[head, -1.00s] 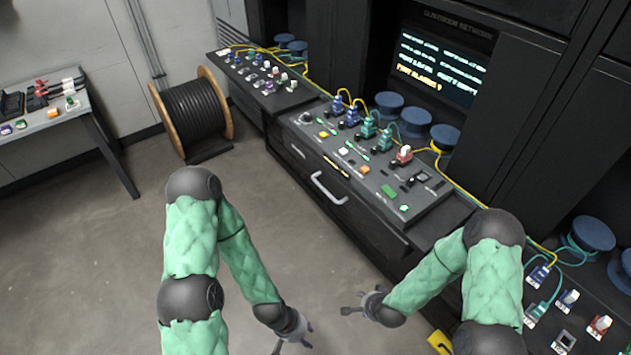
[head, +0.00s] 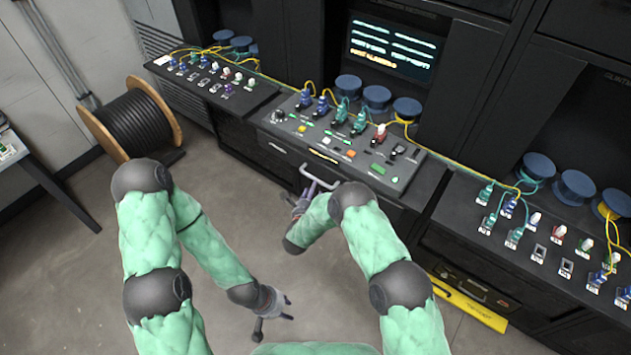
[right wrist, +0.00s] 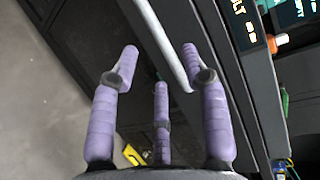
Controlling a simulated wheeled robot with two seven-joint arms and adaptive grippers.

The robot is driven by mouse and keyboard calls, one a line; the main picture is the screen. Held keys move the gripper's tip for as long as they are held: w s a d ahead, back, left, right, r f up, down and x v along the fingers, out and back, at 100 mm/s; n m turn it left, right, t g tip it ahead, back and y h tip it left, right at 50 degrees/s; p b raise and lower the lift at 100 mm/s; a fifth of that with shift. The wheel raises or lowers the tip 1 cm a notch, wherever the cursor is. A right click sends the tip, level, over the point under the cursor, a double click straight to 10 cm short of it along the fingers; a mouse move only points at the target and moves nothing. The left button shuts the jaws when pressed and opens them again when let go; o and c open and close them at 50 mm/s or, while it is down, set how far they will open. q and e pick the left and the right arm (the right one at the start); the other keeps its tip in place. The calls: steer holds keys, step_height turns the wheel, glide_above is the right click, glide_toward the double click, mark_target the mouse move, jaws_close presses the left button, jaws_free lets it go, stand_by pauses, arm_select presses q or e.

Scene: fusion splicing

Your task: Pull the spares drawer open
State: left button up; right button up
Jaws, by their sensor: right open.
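The drawer (head: 284,157) is a dark front under the middle console, and looks shut. Its silver bar handle (head: 320,178) also shows in the right wrist view (right wrist: 166,45), running between the fingertips. My right gripper (head: 299,202) is at the left end of the handle. In the right wrist view its purple fingers (right wrist: 160,62) are spread open around the bar, not closed on it; I cannot tell whether any finger touches it. My right forearm hides part of the drawer front. My left gripper (head: 272,315) is open and empty, low over the floor.
The console (head: 345,150) above the drawer carries connectors and switches. Similar panels stand left (head: 215,85) and right (head: 550,240). A cable reel (head: 130,125) stands on the floor at left. The floor before the drawer is free.

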steer(key=x, duration=0.6)
steer(key=shift+w+d+b, duration=0.1)
steer(key=shift+w+b, duration=0.15)
steer(key=shift+b, duration=0.1)
jaws_close()
